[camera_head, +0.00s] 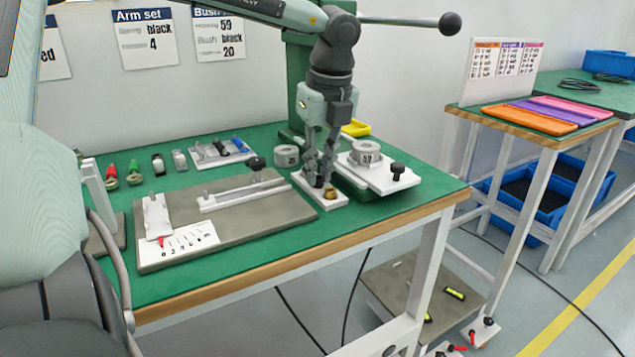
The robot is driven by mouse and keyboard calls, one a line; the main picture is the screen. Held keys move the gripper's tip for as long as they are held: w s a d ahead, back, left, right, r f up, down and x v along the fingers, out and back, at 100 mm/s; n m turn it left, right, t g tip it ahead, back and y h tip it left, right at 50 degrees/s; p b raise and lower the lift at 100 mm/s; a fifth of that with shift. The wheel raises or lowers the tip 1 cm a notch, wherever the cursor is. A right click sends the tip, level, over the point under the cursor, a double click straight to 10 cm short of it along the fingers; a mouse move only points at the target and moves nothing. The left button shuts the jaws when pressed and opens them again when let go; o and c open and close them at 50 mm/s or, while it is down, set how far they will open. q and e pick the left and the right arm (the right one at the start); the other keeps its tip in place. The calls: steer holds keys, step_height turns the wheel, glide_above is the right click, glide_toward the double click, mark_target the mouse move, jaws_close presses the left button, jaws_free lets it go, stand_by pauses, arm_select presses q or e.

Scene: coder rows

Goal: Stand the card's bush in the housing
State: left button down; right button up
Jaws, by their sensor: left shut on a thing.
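The wall card (219,35) is headed "Bush" and reads 59, black and 20. A grey round housing (367,152), marked 59, sits on the white plate (400,180) of the green press. A second grey round housing (286,155) stands on the green table to its left. My left gripper (319,182) points down over a small white holder (334,203). It is shut on a small dark thing, probably a bush, mostly hidden by the fingers. A brass bush (330,193) stands in the holder beside the fingertips. My right gripper is not in view.
The press column (297,90) rises behind my gripper, its lever (405,21) reaching right. A grey fixture board (240,235) with a white scale card fills the table's left front. Small coloured parts and a white rack (222,152) stand at the back left.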

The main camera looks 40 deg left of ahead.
mark_target(319, 178)
arm_select(q)
steer(key=shift+r+p, duration=0.9)
steer(key=shift+r, duration=1.5)
steer(key=shift+r+p, duration=0.35)
steer(key=shift+r, duration=0.6)
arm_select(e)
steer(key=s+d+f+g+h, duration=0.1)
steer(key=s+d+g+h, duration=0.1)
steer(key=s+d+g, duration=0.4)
arm_select(q)
steer(key=w+d+r+p, duration=0.2)
steer(key=w+r+p, duration=0.3)
steer(key=r, duration=0.2)
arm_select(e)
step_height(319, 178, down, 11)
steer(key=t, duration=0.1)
arm_select(q)
steer(key=w+f+b, duration=0.2)
steer(key=w+d+f+b, duration=0.1)
steer(key=w+f+b, duration=0.1)
steer(key=f, duration=0.1)
steer(key=shift+w+d, duration=0.2)
steer(key=shift+w, duration=0.1)
steer(key=shift+f, duration=0.1)
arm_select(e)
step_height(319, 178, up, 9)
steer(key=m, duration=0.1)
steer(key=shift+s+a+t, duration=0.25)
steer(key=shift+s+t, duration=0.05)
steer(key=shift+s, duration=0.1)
